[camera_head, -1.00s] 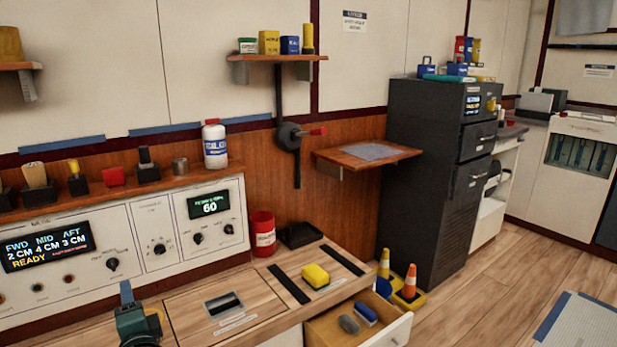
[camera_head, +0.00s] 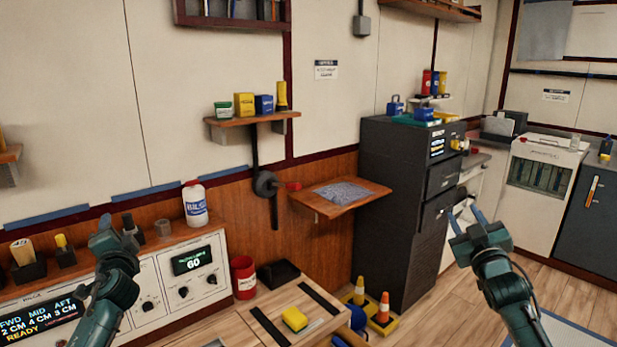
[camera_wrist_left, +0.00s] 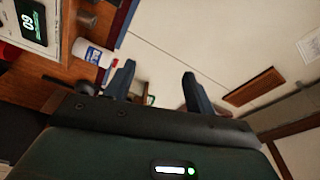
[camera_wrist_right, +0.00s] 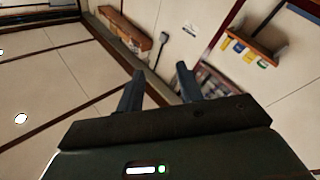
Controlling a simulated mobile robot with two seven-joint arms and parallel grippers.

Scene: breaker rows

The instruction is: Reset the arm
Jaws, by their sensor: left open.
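My left arm comes in at the lower left of the head view, and its gripper (camera_head: 103,228) is raised in front of the control panel. The left wrist view shows its two fingers (camera_wrist_left: 158,85) apart with nothing between them. My right arm comes in at the lower right, and its gripper (camera_head: 467,215) points up in front of the floor and cabinets, right of the dark filing cabinet. The right wrist view shows its fingers (camera_wrist_right: 160,82) apart and empty.
The control panel (camera_head: 212,277) and wooden bench (camera_head: 262,307) line the left, with a white bottle (camera_head: 196,204), red can (camera_head: 244,277) and yellow block (camera_head: 295,318). The dark filing cabinet (camera_head: 390,220) stands centre right, traffic cones (camera_head: 384,306) at its foot. Floor is open at right.

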